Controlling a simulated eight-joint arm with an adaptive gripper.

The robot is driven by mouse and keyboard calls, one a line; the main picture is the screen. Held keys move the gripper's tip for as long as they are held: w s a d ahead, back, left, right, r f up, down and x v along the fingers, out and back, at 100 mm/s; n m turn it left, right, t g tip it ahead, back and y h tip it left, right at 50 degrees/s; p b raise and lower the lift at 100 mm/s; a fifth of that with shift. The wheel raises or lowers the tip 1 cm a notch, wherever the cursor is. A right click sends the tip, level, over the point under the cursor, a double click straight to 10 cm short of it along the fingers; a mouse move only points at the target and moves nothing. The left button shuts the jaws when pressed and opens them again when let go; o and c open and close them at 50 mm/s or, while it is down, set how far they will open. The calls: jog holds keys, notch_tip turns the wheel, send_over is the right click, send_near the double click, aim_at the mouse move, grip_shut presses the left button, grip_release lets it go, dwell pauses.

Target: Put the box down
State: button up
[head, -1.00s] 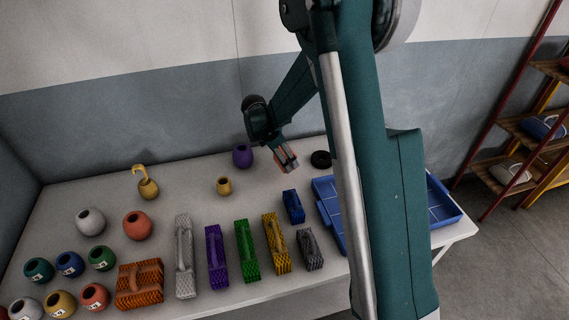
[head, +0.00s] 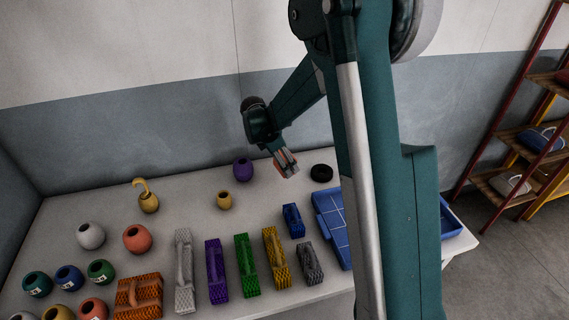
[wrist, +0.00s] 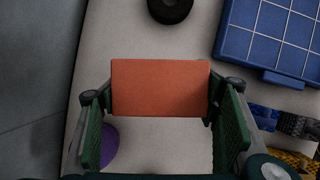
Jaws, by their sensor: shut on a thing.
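A plain orange-red box (wrist: 160,88) is held between the two green fingers of my gripper (wrist: 162,120) in the wrist view. In the head view my gripper (head: 287,163) hangs over the back of the table, and small red parts of the box (head: 291,171) show at its fingertips. The box appears to be above the pale tabletop (head: 200,203); its exact height is hard to tell.
A small yellow pot (head: 224,200) is nearer. A blue tray (head: 326,203) and several coloured woven baskets (head: 246,265) stand in front. Bare table lies between them.

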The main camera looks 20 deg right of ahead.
jog(key=shift+r, duration=0.1)
notch_tip(320, 180, up, 5)
jog(key=shift+r, duration=0.2)
jog(key=s+a+n+t+y, duration=0.1)
jog(key=s+a+n, duration=0.15)
jog(key=a, duration=1.75)
jog(key=s+a+n+t, duration=0.15)
jog(key=a+n, duration=0.25)
jog(key=a, duration=1.6)
jog(key=shift+d+f, duration=0.15)
jog(key=shift+f, duration=2.5)
jog(key=shift+f+b, duration=0.4)
jog(key=shift+f, duration=2.7)
